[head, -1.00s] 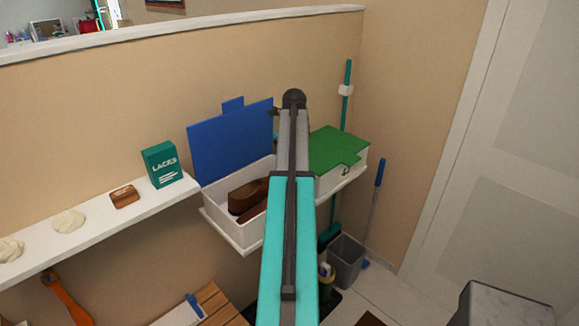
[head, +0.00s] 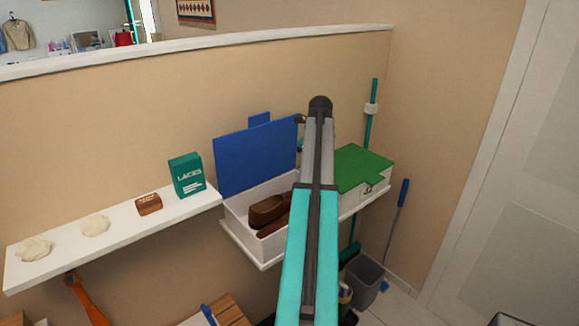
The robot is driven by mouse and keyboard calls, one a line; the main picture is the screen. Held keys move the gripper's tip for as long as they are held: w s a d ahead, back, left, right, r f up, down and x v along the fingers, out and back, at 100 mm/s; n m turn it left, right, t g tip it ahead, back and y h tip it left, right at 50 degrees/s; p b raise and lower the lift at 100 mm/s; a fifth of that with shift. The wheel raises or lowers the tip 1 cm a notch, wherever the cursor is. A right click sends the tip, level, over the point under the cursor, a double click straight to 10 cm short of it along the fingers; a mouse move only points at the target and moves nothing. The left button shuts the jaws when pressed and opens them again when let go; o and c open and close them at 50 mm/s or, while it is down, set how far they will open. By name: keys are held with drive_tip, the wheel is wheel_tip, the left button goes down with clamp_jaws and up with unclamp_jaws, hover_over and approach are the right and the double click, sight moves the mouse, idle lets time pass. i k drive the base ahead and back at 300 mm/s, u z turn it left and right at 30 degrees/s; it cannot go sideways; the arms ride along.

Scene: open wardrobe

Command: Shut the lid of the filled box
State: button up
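The filled box is a white box (head: 244,229) on the wall shelf in the head view, with brown shoes (head: 268,211) inside. Its blue lid (head: 255,156) stands open, upright against the wall behind the box, with a small tab on its top edge. My arm reaches across the right part of this box and hides that part. My gripper is at the far end of the arm, near the lid's right edge; its fingers are mostly hidden, so their opening cannot be made out. To the right, a second white box has its green lid (head: 361,167) down.
A teal laces box (head: 187,174), a brown brush (head: 149,204) and two pale cloths (head: 94,225) lie along the white shelf (head: 130,236) at left. A teal pole (head: 372,113) leans behind the green-lidded box. A grey bin (head: 366,281) and blue-handled tool (head: 402,203) stand below right.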

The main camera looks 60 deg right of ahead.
sight(260, 151)
drive_tip(key=k, duration=1)
